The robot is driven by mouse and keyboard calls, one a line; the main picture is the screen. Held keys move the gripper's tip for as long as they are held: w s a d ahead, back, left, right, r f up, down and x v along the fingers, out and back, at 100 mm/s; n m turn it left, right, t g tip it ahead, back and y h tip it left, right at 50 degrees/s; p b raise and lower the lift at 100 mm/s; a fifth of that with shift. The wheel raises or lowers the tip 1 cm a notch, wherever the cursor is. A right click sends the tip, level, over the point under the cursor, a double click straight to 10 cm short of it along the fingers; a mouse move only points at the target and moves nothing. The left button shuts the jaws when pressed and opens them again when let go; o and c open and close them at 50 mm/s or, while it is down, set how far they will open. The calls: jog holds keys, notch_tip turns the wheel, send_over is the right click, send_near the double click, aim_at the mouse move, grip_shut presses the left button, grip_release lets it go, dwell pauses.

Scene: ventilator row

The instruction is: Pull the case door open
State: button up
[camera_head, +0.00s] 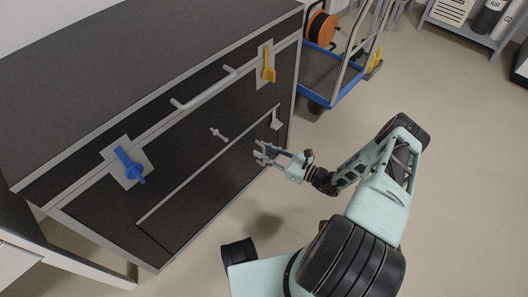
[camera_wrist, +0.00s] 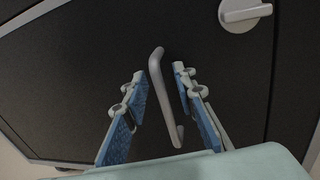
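The case (camera_head: 100,70) is a long dark cabinet with grey edges. Its front has a dark lower door panel (camera_head: 200,190) that looks closed. A grey bar handle (camera_wrist: 163,95) shows in the wrist view, running between my two fingers with a visible gap to each.
A grey turn knob (camera_head: 219,134) is on the front, left of my gripper; a grey knob also shows in the wrist view (camera_wrist: 245,11). Above are a long bar handle (camera_head: 204,88), a blue lever (camera_head: 129,166) and a yellow lever (camera_head: 268,65). A blue cart (camera_head: 325,80) stands behind. The right floor is clear.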

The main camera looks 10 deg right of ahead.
jog(key=shift+c, duration=0.4)
grip_shut()
jog(key=shift+s+d, duration=0.1)
